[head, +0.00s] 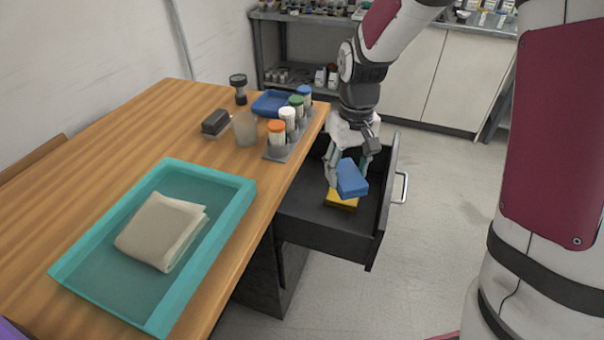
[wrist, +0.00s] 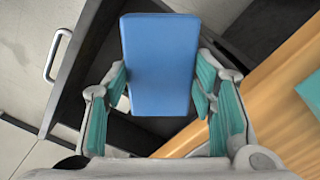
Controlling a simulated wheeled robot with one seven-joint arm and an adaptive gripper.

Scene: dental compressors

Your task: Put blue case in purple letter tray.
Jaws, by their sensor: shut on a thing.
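The blue case (head: 351,180) is a flat blue box, tilted, in my gripper (head: 350,172) above the open drawer. It fills the middle of the wrist view (wrist: 160,62), between the teal finger pads of my gripper (wrist: 160,95). My gripper is shut on it. Only a purple corner (head: 12,331) shows at the bottom left edge of the head view; it may be part of the purple letter tray, but most of it is out of frame.
The open black drawer (head: 310,222) holds a yellow item (head: 341,200) below the case. On the wooden desk (head: 120,130) are a teal tray (head: 62,273) with folded cloth (head: 160,230), a rack of capped tubes (head: 277,152), a blue tray (head: 268,106) and a frosted cup (head: 245,128).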

